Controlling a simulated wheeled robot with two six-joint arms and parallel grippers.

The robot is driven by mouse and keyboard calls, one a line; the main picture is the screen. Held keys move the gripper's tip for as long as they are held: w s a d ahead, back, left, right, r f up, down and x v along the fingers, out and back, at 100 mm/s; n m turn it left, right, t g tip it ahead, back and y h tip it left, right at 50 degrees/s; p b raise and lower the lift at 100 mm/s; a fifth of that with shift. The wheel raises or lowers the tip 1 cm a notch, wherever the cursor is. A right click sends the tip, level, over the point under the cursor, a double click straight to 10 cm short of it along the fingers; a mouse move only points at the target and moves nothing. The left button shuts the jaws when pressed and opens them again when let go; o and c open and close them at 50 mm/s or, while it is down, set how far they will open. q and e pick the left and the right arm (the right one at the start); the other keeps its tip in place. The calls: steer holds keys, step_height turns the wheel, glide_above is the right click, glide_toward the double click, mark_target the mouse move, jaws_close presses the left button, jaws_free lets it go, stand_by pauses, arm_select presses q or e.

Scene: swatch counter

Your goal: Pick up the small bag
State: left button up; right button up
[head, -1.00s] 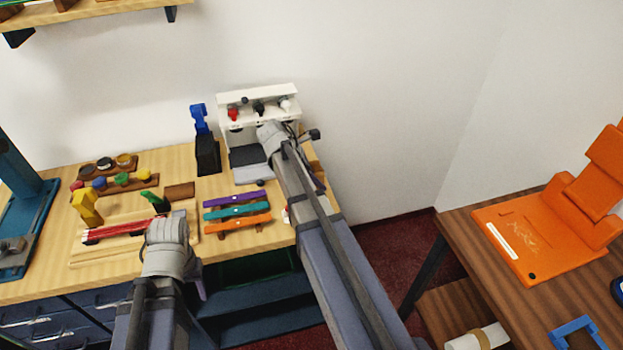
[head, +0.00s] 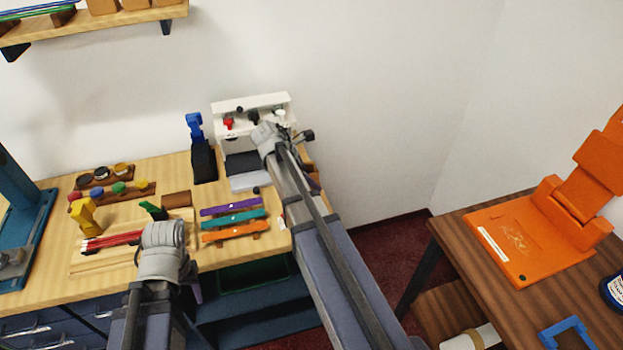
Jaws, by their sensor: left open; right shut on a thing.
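I cannot make out the small bag anywhere in the head view. My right gripper (head: 268,138) is at the front of the white rack (head: 252,101) at the back right of the counter. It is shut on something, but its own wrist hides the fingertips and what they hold. My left gripper (head: 163,238) is open over the front of the counter, beside several red sticks (head: 112,240) on a pale wooden board. Its fingers are hidden behind the wrist.
Purple, teal and orange strips (head: 233,219) lie between my arms. A blue-topped black stand (head: 203,162) is left of the rack. A yellow figure (head: 83,215) stands on the counter (head: 60,272). An orange folding thing (head: 520,245) sits on the dark table at right.

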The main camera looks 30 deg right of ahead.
arm_select(q)
step_height(320, 180, up, 8)
steer(key=p, duration=0.6)
steer(key=shift+f, duration=0.25)
arm_select(e)
step_height(320, 180, up, 8)
steer(key=shift+f, duration=0.2)
steer(key=shift+w, duration=0.1)
